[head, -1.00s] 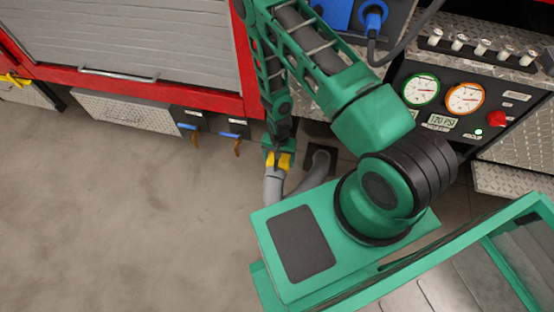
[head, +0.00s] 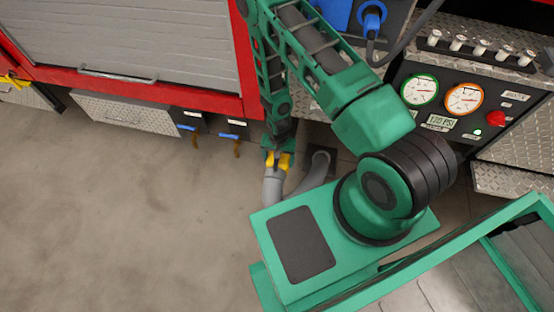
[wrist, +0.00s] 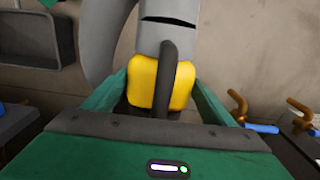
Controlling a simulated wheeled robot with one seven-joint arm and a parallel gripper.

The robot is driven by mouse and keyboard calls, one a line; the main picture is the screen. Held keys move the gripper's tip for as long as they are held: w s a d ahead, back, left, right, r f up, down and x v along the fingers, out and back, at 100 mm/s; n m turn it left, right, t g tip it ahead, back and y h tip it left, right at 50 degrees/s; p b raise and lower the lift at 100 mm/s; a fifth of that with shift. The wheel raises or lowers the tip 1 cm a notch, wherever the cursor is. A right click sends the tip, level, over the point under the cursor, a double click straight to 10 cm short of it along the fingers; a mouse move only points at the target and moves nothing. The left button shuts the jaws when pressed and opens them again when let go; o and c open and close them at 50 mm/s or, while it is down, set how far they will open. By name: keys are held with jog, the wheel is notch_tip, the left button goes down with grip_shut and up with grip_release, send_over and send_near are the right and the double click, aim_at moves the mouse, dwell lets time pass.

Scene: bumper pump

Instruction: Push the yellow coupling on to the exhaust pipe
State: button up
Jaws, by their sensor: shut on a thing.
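The yellow coupling (wrist: 145,82) is between the green fingers of my gripper (wrist: 160,95) in the wrist view, which is shut on it. A dark grey bar or loop crosses the middle of the coupling. A grey hose section with a black slot (wrist: 168,20) rises beyond it. In the head view the coupling (head: 286,162) shows small below my gripper (head: 278,154), low beside the truck, with a grey hose (head: 272,188) below it. I cannot tell which grey part is the exhaust pipe, nor whether the coupling is seated on it.
Another grey curved pipe section (head: 319,168) lies just right of the coupling. Orange-brown hooks with blue handles (head: 233,137) hang under the truck's red edge to the left. The gauge panel (head: 455,105) is at the right. The concrete floor (head: 130,220) at left is clear.

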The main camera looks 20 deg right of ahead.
jog(key=shift+w+d, duration=0.35)
jog(key=shift+d, duration=0.05)
dwell(0.9)
jog(key=o, duration=1.8)
notch_tip(320, 180, up, 11)
jog(key=shift+w+f, duration=0.1)
